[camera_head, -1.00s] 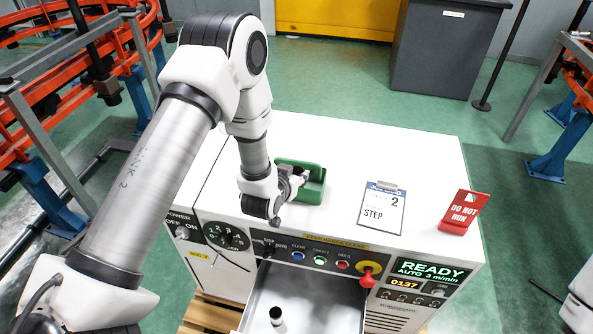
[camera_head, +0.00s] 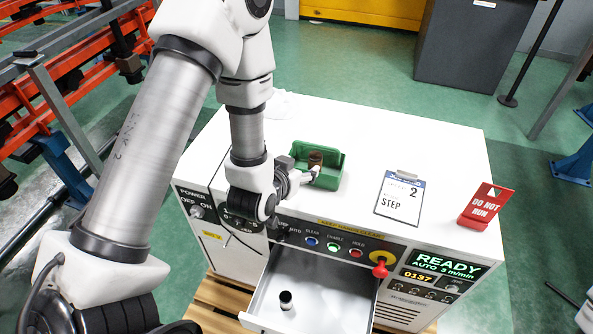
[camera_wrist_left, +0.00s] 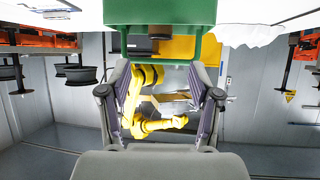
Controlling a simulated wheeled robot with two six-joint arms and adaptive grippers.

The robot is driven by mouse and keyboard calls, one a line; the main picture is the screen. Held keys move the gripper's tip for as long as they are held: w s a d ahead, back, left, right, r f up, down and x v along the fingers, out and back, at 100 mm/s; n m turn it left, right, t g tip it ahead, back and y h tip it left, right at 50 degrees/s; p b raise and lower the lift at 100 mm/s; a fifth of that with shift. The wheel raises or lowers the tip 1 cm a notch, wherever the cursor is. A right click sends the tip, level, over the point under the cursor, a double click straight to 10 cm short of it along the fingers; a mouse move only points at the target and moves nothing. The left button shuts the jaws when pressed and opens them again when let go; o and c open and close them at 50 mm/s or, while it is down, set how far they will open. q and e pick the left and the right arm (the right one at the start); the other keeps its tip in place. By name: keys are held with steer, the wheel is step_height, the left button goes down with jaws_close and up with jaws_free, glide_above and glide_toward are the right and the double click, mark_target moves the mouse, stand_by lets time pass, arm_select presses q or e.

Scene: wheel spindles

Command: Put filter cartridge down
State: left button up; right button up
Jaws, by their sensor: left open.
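A brown cylinder, which looks like the filter cartridge (camera_head: 316,158), stands in the green bin (camera_head: 328,181) on top of the white machine. Its lower part is hidden by the bin's wall. My left gripper (camera_head: 305,176) is at the bin's front left side, close to the cartridge. In the left wrist view, its two fingers (camera_wrist_left: 160,95) are spread with nothing between them, and the green bin (camera_wrist_left: 160,12) shows just beyond them at the top. My right gripper is not in view.
The drawer (camera_head: 335,298) in front is open and holds a small dark cylinder with a light top (camera_head: 286,300). A red stop button (camera_head: 380,268) sticks out.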

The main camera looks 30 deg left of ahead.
arm_select(q)
steer(key=s+d+f+g, duration=0.1)
steer(key=s+f+g, duration=0.5)
steer(key=s+f, duration=0.4)
steer(key=s+d+f+g+h, duration=0.1)
steer(key=s+d+f+g, duration=0.1)
steer(key=s+f+g, duration=0.4)
steer(key=s+f, duration=0.5)
steer(key=s, duration=0.4)
steer(key=shift+s+d+m, duration=0.25)
steer(key=shift+d+m, duration=0.05)
steer(key=shift+m, duration=0.1)
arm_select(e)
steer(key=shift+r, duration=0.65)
